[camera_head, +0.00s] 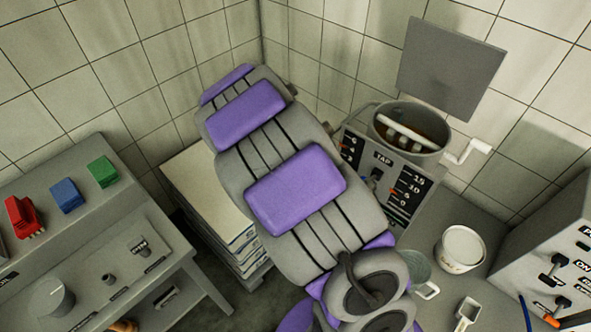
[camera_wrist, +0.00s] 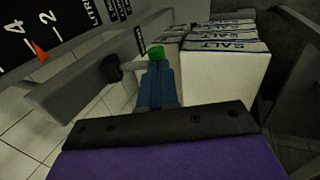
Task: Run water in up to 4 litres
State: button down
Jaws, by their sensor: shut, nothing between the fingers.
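A grey vat (camera_head: 378,130) with brownish contents and a white bar inside stands at upper right in the head view. Its front panel carries a "TAP" label above a small dark tap handle (camera_head: 374,178). A litre scale (camera_wrist: 42,32) shows at upper left in the wrist view, with an orange pointer (camera_wrist: 41,53) between the 4 and 2 marks. My gripper (camera_wrist: 157,55) is shut and empty, its blue fingers ending in a green tip. It is right of a dark round knob (camera_wrist: 112,68), apart from it in the picture. My arm hides the gripper in the head view.
A crank (camera_head: 470,150) sticks out beside the vat. A white tub (camera_head: 461,249) and a scoop (camera_head: 466,312) stand on the right counter. A console with red, blue and green blocks (camera_head: 102,172) is at left.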

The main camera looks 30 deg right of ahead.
dwell(0.4)
jog(key=shift+r+p, duration=0.5)
jog(key=shift+r, duration=0.3)
notch_tip(320, 180, up, 14)
jog(key=a+p, duration=0.1)
jog(key=p, duration=0.2)
jog(key=shift+s+a+p, duration=0.25)
jog(key=shift+a+p, duration=0.05)
jog(key=shift+a, duration=0.1)
jog(key=shift+f, duration=0.1)
